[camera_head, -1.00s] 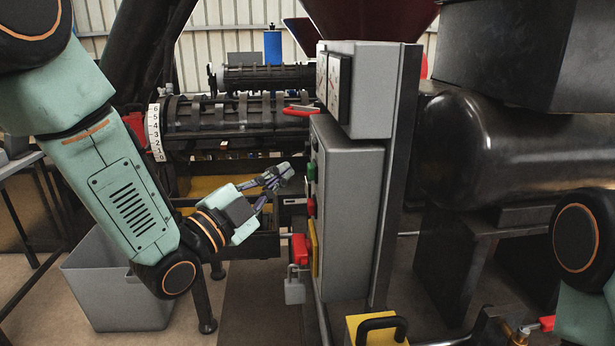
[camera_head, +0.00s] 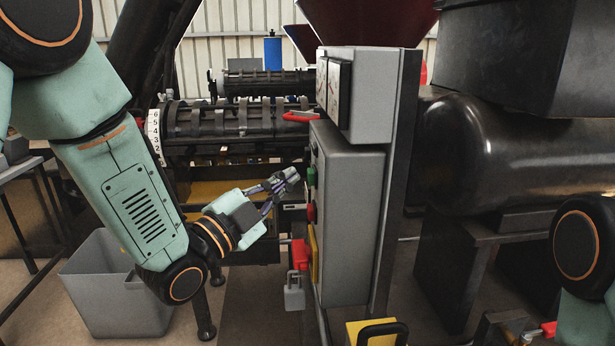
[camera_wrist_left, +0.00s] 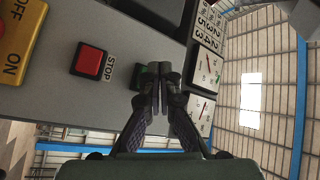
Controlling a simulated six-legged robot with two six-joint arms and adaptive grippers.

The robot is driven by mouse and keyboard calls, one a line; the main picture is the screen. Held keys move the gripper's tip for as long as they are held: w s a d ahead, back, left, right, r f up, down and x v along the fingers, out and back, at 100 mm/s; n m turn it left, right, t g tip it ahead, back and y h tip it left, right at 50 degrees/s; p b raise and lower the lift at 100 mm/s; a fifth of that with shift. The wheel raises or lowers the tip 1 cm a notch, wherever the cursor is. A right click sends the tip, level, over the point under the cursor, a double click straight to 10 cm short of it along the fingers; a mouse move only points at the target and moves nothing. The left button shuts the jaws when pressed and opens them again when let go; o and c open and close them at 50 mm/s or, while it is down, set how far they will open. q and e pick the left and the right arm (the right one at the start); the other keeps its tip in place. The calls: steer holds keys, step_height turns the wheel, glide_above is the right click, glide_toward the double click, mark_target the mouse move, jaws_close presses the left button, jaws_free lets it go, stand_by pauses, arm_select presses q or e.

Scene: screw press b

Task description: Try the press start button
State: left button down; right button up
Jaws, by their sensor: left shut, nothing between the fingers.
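The press control box (camera_head: 350,220) is grey, and its button face is turned to the left in the head view. The green start button (camera_head: 310,177) sits on that face, above the red stop button (camera_head: 311,212). My left gripper (camera_head: 293,174) is shut and empty, with its fingertips just left of the green button. In the wrist view the shut fingertips (camera_wrist_left: 162,70) partly cover the green button (camera_wrist_left: 139,78). The red button marked STOP (camera_wrist_left: 90,61) is clear of them. I cannot tell whether the tips touch the green button. My right gripper is not in view.
A red switch (camera_head: 300,254) with a hanging padlock (camera_head: 294,292) is below the buttons. Gauges (camera_head: 334,83) are above, and a red-handled lever (camera_head: 300,116) juts out near them. A grey bin (camera_head: 115,290) stands below my left arm.

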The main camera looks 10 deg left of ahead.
arm_select(q)
steer(key=shift+d, duration=0.2)
stand_by(0.6)
steer(key=shift+w+d, duration=0.1)
steer(key=shift+d, duration=0.2)
steer(key=shift+w+d, duration=0.15)
steer(key=shift+d, duration=0.25)
stand_by(0.7)
steer(key=shift+a, duration=0.25)
steer(key=shift+s+a+b, duration=0.25)
steer(key=shift+a+b, duration=0.1)
steer(key=shift+a, duration=0.3)
steer(key=shift+s+a+p, duration=0.15)
steer(key=shift+s+a, duration=0.1)
steer(key=shift+a, duration=0.55)
steer(key=shift+s+a+p, duration=0.2)
steer(key=shift+a, duration=0.55)
steer(key=shift+s+a+p, duration=0.15)
steer(key=shift+s+a, duration=0.1)
steer(key=shift+a, duration=0.55)
